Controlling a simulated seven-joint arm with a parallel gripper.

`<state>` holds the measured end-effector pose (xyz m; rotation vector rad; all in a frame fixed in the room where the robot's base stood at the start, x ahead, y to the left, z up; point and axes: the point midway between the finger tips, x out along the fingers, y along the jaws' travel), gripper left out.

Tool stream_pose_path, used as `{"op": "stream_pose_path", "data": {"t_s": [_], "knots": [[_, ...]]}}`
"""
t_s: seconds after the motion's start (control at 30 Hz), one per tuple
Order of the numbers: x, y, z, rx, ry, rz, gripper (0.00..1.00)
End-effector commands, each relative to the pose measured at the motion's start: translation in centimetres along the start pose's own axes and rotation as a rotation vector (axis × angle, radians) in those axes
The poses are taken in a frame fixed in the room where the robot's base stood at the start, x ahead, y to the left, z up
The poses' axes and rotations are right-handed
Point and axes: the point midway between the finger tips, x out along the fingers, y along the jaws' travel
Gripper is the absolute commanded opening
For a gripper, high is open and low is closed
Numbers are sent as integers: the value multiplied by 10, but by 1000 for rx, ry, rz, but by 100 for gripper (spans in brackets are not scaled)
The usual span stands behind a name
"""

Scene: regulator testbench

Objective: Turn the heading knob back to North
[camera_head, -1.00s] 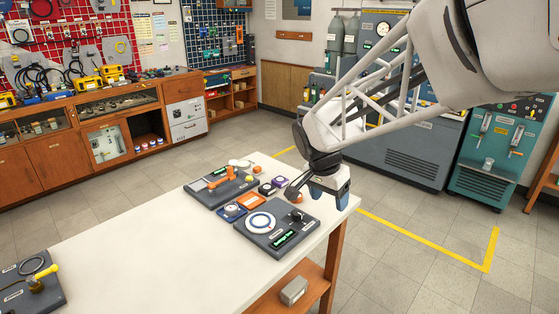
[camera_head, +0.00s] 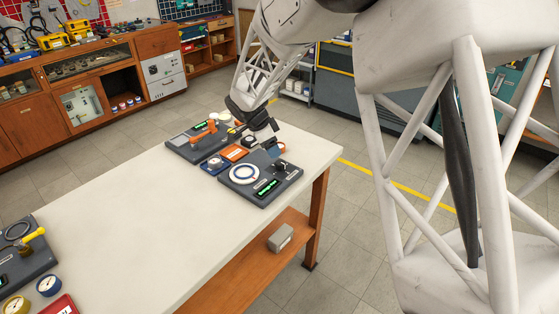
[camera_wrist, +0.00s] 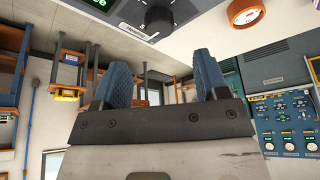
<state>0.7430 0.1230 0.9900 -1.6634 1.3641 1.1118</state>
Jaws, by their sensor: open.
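A dark grey panel (camera_head: 241,191) lies near the right end of the white table. It carries a white ring dial (camera_head: 244,174), a small green display (camera_head: 267,187) and a black knob (camera_head: 281,165) at its back right. I cannot tell which way the knob points. My gripper (camera_head: 274,148) is just behind and above the panel's back edge, tilted. In the wrist view its blue fingers (camera_wrist: 161,80) are apart, with nothing between them; the knob is beyond their tips.
An orange-rimmed dial (camera_wrist: 245,12) shows in the wrist view. The middle of the white tabletop (camera_head: 135,205) is clear.

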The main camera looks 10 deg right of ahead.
Motion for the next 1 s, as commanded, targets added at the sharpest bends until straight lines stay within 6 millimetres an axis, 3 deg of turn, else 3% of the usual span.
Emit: {"op": "stream_pose_path", "data": {"t_s": [0.53,1.0], "knots": [[8,0,0,1,1,2,67],[58,0,0,0,1,3,67]]}}
